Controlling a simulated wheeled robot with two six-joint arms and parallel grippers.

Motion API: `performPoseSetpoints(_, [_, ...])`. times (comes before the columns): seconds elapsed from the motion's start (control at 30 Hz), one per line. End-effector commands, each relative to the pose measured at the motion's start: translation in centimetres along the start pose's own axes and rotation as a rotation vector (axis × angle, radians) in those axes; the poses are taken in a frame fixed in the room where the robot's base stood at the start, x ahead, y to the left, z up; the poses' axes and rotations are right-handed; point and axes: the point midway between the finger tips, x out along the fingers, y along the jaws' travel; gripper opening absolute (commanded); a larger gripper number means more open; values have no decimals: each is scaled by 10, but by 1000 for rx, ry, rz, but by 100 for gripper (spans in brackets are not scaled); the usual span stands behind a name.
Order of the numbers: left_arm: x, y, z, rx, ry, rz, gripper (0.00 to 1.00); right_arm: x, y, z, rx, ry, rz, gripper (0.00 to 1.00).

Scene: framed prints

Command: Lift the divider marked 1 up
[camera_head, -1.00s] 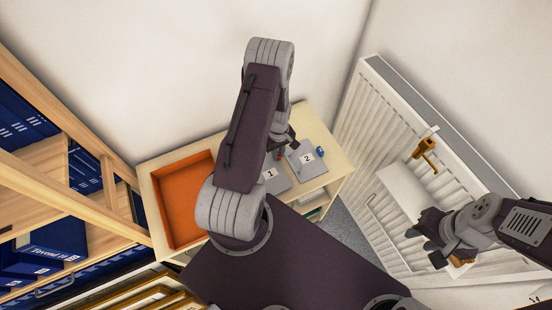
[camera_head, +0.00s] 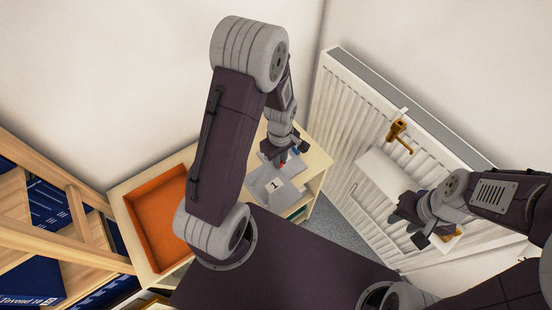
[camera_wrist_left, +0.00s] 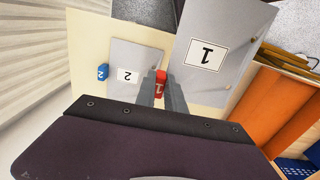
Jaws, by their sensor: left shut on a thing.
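My left gripper (camera_head: 283,157) is shut on the red tab (camera_wrist_left: 160,84) marked 1, at one edge of the grey divider marked 1 (camera_wrist_left: 196,73). In the left wrist view that divider looks larger and closer than the grey divider marked 2 (camera_wrist_left: 127,56), and it appears raised and turned relative to it. In the head view divider 1 (camera_head: 265,195) shows below my left gripper, and the number 2 is hidden. A blue tab (camera_wrist_left: 102,72) marked 2 sits beside divider 2. My right gripper (camera_head: 412,222) appears open and empty at the right.
An orange-lined compartment (camera_head: 158,222) lies left of the dividers in the pale wooden unit. Shelves with blue binders (camera_head: 45,205) stand at the far left. Walls close in the back.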

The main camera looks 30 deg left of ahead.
Motion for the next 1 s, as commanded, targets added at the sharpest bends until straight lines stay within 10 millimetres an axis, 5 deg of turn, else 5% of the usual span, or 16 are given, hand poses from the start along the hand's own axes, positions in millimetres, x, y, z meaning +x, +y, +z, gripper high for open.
performPoseSetpoints(1.0, [-41, 0, -1, 1, 1, 1, 0, -38, -1, -4, 0, 0, 0, 36])
